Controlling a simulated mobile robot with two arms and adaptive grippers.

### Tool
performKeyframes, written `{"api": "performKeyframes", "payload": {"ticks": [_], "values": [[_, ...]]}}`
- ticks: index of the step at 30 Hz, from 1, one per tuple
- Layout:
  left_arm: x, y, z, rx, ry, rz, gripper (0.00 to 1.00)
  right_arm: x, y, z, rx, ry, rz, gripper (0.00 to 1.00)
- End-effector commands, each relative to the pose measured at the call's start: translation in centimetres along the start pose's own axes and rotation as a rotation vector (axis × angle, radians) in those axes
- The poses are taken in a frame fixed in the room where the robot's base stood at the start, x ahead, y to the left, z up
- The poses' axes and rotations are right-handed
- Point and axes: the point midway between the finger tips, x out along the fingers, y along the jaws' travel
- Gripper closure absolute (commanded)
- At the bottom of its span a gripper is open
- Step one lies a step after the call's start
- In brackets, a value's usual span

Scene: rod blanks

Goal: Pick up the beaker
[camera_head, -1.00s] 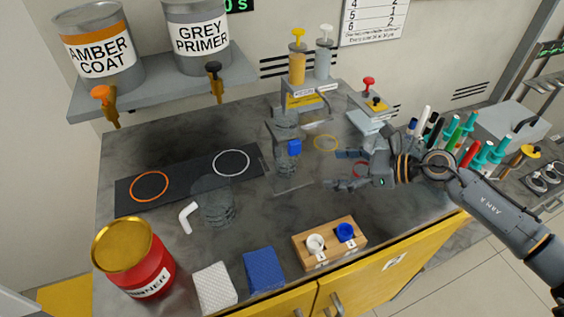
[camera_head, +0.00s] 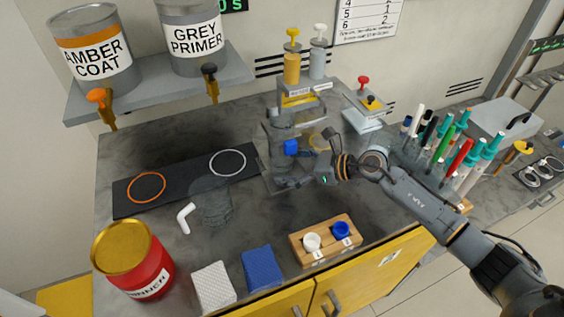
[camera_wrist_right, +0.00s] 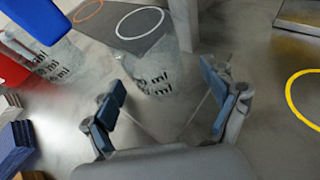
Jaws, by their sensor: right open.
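A clear beaker (camera_wrist_right: 155,72) with black ml markings stands upright ahead of my right gripper (camera_wrist_right: 163,78) in the wrist view. In the head view, clear glass (camera_head: 284,182) shows faintly at the foot of the dispenser stand, partly hidden by my right gripper (camera_head: 308,170). The right gripper is open, with its fingertips close to the beaker; I cannot tell whether they touch it. A second clear beaker (camera_head: 212,203) stands further left, and its markings also show in the wrist view (camera_wrist_right: 48,62). My left gripper is not in view.
A dark mat (camera_head: 190,180) with two rings lies behind the second beaker. A red can (camera_head: 145,270) stands front left. A wooden block (camera_head: 325,244) with two cups is at the front edge.

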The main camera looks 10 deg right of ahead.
Motion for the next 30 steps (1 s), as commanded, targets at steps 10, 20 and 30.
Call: {"api": "performKeyframes", "payload": {"ticks": [10,20,30], "values": [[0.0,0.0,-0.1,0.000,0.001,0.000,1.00,-0.1,0.0,0.0,0.000,0.000,0.000,0.63],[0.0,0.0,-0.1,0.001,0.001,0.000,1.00,-0.1,0.0,0.0,0.000,0.000,0.000,0.68],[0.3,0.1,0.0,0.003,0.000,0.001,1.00,-1.8,1.4,0.4,-0.001,0.003,0.001,0.68]]}}
